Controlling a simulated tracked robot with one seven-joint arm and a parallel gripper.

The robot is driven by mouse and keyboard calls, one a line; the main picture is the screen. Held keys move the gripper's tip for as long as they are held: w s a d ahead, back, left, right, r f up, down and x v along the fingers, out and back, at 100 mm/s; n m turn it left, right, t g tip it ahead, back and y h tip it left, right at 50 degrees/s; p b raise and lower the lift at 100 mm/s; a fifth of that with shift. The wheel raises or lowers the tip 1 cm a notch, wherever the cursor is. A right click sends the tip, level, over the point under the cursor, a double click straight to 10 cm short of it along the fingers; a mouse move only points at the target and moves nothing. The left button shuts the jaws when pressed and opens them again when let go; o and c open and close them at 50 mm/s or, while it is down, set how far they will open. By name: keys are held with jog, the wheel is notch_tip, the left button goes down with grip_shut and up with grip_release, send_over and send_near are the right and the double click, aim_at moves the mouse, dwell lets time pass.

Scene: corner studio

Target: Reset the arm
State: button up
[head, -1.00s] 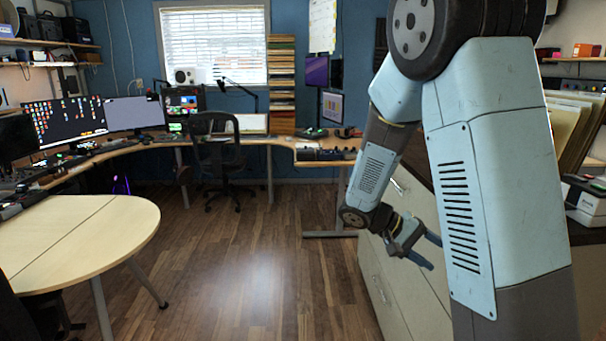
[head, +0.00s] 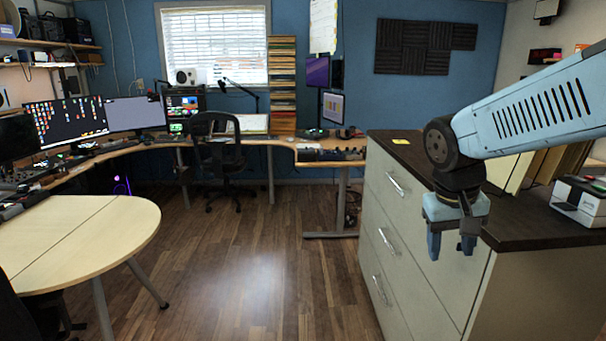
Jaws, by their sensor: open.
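My gripper (head: 451,246) hangs from the end of my light-blue arm (head: 535,112), which reaches in from the right edge. Its fingers point down and stand apart, with nothing between them. In the picture it overlaps the front of the drawer cabinet (head: 412,262). How far it is from the cabinet I cannot tell.
The cabinet's dark top (head: 520,222) bears a yellow note (head: 401,141) and a white-and-black device (head: 582,199). A rounded table (head: 85,245) stands at left. An office chair (head: 221,150) stands by the long desk (head: 285,143). The wooden floor (head: 245,270) between is clear.

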jog(key=s+a+r+t+y, duration=0.2)
jog(key=s+a+r+t, duration=0.1)
jog(key=s+r+t, duration=0.1)
jog(key=shift+s+a+r+n, duration=0.15)
jog(key=shift+s+r+n, duration=0.25)
jog(key=shift+s+r, duration=0.3)
jog(key=shift+w, duration=0.1)
dwell(0.4)
